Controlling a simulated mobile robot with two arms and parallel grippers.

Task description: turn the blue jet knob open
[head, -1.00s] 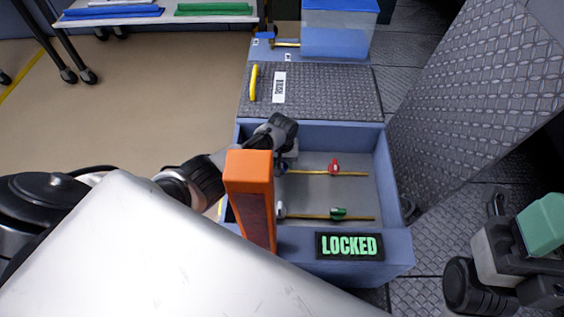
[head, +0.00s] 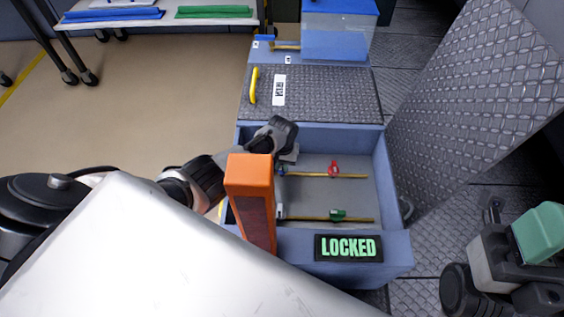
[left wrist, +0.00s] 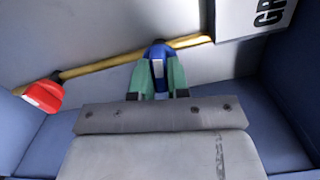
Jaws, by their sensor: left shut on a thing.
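The blue jet knob (left wrist: 158,52) sits on a brass pipe (left wrist: 105,67) in the left wrist view, with a white mark on its face. My left gripper (left wrist: 158,75) has its green fingers on either side of the knob, shut on it. In the head view, my left wrist reaches into the blue bay, and only a small bit of the blue knob (head: 283,171) shows beside it. My right gripper (head: 541,235) is at the lower right, away from the bay; its fingertips are not clear.
A red knob (head: 334,169) is on the same pipe, and a green knob (head: 338,215) is on the nearer pipe. An orange post (head: 250,200) stands at the bay's left front. A LOCKED sign (head: 348,248) is on the front wall. A raised tread-plate panel (head: 480,95) stands at right.

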